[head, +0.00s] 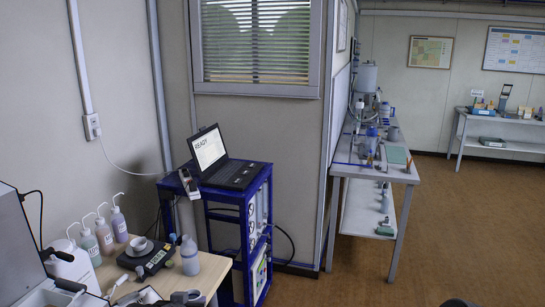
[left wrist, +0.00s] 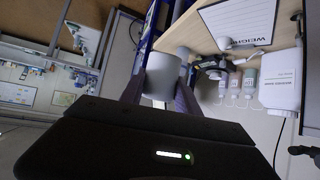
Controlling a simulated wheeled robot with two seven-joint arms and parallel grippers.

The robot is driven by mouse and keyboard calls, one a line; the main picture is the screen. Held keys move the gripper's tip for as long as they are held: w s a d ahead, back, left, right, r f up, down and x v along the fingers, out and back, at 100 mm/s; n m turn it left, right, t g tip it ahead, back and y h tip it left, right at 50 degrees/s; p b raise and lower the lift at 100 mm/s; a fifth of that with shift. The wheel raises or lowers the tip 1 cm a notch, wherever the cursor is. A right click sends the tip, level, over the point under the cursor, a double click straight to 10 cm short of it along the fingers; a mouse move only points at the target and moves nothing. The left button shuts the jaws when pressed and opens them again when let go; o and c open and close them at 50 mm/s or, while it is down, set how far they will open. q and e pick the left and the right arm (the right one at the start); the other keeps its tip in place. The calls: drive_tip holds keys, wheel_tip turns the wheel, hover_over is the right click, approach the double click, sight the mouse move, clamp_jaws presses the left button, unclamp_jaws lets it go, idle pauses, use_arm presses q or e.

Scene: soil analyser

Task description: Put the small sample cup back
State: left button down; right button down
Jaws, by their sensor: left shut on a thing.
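My left gripper (left wrist: 160,92) is shut on a plain grey-white cup (left wrist: 163,72), with one dark finger on each side of it. The left wrist view is upside down, and the cup is held off the bench in it. In the head view only a small dark and grey part at the bottom edge may be my left gripper (head: 186,298). A white dish or cup (head: 141,244) sits on the dark balance (head: 146,258) on the left bench. The balance also shows in the left wrist view (left wrist: 213,66). My right gripper is not seen.
Several wash bottles (head: 104,235) stand at the back of the left bench. A grey bottle (head: 190,256) stands right of the balance. A blue cart (head: 230,192) carries a laptop (head: 228,165). A white sign card (left wrist: 237,22) lies on the bench. Open floor (head: 440,235) is at the right.

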use_arm(q)
drive_tip(key=shift+d+f, duration=0.15)
drive_tip(key=shift+d, duration=0.2)
